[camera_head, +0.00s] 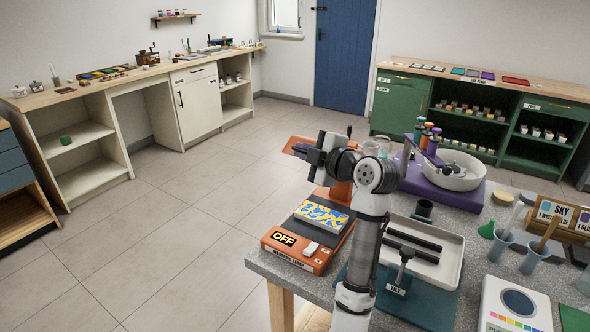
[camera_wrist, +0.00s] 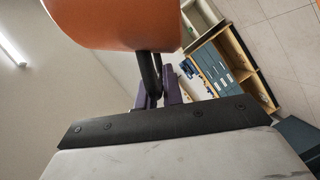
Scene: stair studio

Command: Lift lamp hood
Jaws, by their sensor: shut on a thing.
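The warming lamp's orange base (camera_head: 280,255) stands at the front left corner of the grey worktop, with an "OFF" sign and a white switch. A blue and yellow patterned tile (camera_head: 322,217) lies on its dark plate. The orange lamp hood (camera_head: 298,144) shows partly behind my gripper (camera_head: 314,152), above and behind the plate. In the wrist view the hood (camera_wrist: 120,22) fills the upper part, with a dark bar below it. My gripper's purple fingers (camera_wrist: 158,93) are shut on this bar, seemingly the hood's handle. My arm hides part of the lamp's orange post (camera_head: 341,192).
A white tray with dark bars (camera_head: 447,262) lies right of my arm. A purple machine with a white bowl (camera_head: 463,172) stands behind it. Cups, a "SKY" rack (camera_head: 563,222) and a white device (camera_head: 515,305) occupy the right. Open floor lies left.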

